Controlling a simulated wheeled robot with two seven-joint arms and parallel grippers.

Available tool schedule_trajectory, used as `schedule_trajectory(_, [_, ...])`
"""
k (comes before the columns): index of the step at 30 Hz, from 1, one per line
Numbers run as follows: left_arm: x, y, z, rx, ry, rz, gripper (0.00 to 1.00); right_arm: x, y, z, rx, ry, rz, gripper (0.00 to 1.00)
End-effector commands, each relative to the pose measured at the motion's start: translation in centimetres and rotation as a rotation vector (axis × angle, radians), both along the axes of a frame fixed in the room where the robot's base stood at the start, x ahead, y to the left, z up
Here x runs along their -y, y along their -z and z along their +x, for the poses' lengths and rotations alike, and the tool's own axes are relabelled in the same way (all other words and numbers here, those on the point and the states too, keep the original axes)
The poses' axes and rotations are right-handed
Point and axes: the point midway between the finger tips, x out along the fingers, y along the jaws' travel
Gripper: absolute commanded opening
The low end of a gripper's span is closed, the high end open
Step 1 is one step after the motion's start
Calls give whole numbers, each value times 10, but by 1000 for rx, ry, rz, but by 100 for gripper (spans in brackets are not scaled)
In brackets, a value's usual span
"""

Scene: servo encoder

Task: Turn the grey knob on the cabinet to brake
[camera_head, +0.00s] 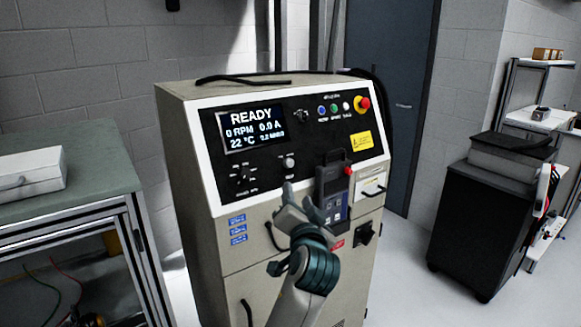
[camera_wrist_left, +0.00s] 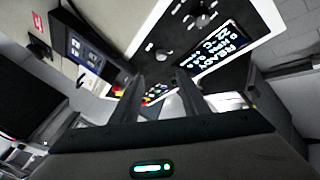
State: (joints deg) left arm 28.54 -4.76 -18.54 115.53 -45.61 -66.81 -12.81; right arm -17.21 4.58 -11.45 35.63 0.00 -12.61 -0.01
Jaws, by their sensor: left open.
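The beige cabinet (camera_head: 210,140) has a black sloped panel with a lit display (camera_head: 250,128) reading READY. Below the display is a dial (camera_head: 242,178) ringed by small white labels, too small to read. To its right is a small light grey knob (camera_head: 289,161). In the left wrist view the ringed dial (camera_wrist_left: 200,20) and the small knob (camera_wrist_left: 163,55) lie beyond the fingertips. My left gripper (camera_head: 300,203) is open and empty, in front of the cabinet and below the small knob. The fingers (camera_wrist_left: 160,92) appear apart from both knobs. My right gripper is out of view.
A dark handheld unit (camera_head: 333,195) with a red button stands out from the panel just right of my gripper. A red emergency button (camera_head: 362,103) is at the panel's upper right. A workbench (camera_head: 90,170) is at left and a black cart (camera_head: 485,220) at right.

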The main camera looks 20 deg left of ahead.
Motion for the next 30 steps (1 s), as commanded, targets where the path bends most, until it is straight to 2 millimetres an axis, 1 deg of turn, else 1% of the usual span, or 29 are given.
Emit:
schedule_trajectory(2, [-1, -5, -1, 5, -5, 0, 41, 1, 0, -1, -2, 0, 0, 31])
schedule_trajectory(11, [-1, -4, -1, 4, -5, 0, 41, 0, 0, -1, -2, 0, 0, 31])
schedule_trajectory(17, [-4, -5, 6, 5, -4, 0, 41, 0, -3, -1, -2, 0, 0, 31])
schedule_trajectory(23, [-13, -5, 26, 3, -6, 2, 41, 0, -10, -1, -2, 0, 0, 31])
schedule_trajectory(30, [-28, -7, 64, 2, -5, 3, 41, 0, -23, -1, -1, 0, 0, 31])
